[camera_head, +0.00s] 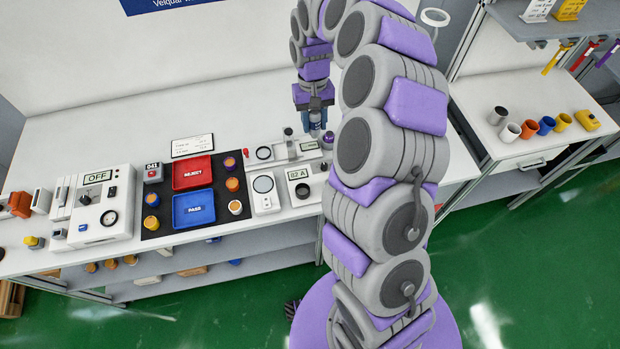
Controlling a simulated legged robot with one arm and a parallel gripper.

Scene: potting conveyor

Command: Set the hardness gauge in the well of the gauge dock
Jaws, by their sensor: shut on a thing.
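My gripper (314,104) points down over the back right part of the white bench. It is shut on a small grey-blue upright piece (315,119), which looks like the hardness gauge; its lower end is hard to make out. A white box with an "82 A" display (299,174) and a dark round spot, likely the gauge dock, stands in front of my gripper, nearer the bench's front edge. I cannot tell whether the dark spot is a well or a knob. A purple rounded thing (327,137) shows just below and right of the held piece.
A black mat (165,216) bears a red REJECT tray (192,160), a blue PASS tray (180,210) and several small cups. A white device reading OFF (105,212) stands left. A white scale-like device (264,203) stands beside the "82 A" box. Several coloured cups (528,128) stand on the right bench.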

